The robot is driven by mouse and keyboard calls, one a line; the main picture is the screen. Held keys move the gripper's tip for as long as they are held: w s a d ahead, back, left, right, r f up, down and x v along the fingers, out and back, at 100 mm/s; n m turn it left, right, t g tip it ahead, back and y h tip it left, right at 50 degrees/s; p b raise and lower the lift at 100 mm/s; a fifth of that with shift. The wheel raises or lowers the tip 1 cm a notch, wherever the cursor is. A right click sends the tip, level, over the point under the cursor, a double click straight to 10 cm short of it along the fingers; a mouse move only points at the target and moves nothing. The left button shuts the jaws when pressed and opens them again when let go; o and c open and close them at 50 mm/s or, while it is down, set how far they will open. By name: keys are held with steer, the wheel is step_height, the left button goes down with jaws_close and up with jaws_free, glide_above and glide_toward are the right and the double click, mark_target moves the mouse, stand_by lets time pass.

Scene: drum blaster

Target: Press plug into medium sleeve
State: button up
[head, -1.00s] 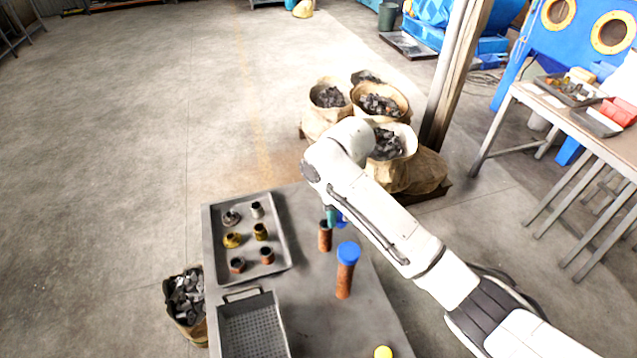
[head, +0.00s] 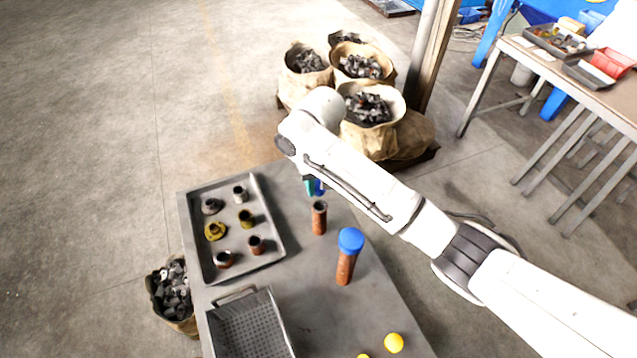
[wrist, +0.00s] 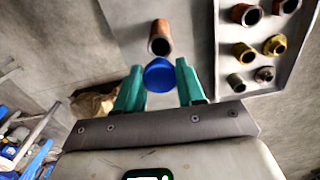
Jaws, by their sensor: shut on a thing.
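My gripper (wrist: 160,88) has green fingers shut on a blue plug (wrist: 159,75). The fingertips and plug also show in the head view (head: 315,187), partly hidden behind my arm. The medium sleeve (head: 319,219) is a rusty, open-topped tube standing on the grey table. In the wrist view the sleeve (wrist: 161,36) shows its dark open mouth, just beyond the plug and apart from it. In the head view the plug is behind and above the sleeve's mouth. A taller rusty sleeve (head: 345,268) with a blue cap (head: 351,240) stands nearer.
A grey tray (head: 273,240) with several metal fittings lies left on the table (head: 320,310). A perforated basket (head: 250,325) and yellow balls (head: 393,343) are at the front. Sacks of scrap (head: 368,135) stand behind the table. Bare tabletop surrounds the sleeves.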

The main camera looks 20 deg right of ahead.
steer(key=b, duration=0.5)
glide_above(320, 201)
steer(key=s, duration=0.2)
steer(key=shift+w+a+f, duration=0.1)
steer(key=shift+a+f, duration=0.1)
steer(key=shift+f, duration=0.85)
steer(key=shift+w+a+f, duration=0.1)
steer(key=shift+a+f, duration=0.05)
steer(key=shift+f, duration=1.55)
steer(key=shift+r+p, duration=0.1)
steer(key=shift+p, duration=0.85)
steer(key=shift+f+p, duration=0.5)
steer(key=shift+f, duration=0.35)
stand_by(0.8)
steer(key=o, duration=1.6)
steer(key=shift+s+f, duration=0.1)
steer(key=shift+s, duration=0.05)
steer(key=shift+r+p, duration=2.6)
steer(key=shift+r, duration=0.05)
